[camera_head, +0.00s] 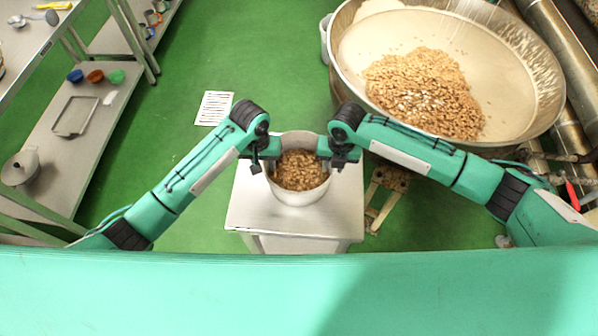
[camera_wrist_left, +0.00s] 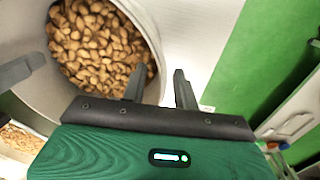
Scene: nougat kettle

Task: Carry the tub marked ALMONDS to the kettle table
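A pale round tub (camera_head: 300,197) full of brown almond-like nuts shows in the middle of the head view. It is over a small white table (camera_head: 250,210); whether it rests on the top or is just above it I cannot tell. No marking is visible on it. My left gripper (camera_head: 264,163) is at the tub's left rim. In the left wrist view its two fingers (camera_wrist_left: 160,90) stand apart, one on each side of the tub's wall (camera_wrist_left: 154,50). My right gripper (camera_head: 335,158) is at the right rim; its fingertips are too hidden to judge.
A large metal kettle (camera_head: 345,75) with a white mass and a heap of nuts stands at upper right. A wooden stand (camera_head: 385,195) is right of the small table. Metal shelving (camera_head: 50,185) runs along the left. A printed sheet (camera_head: 214,108) lies on the open green floor.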

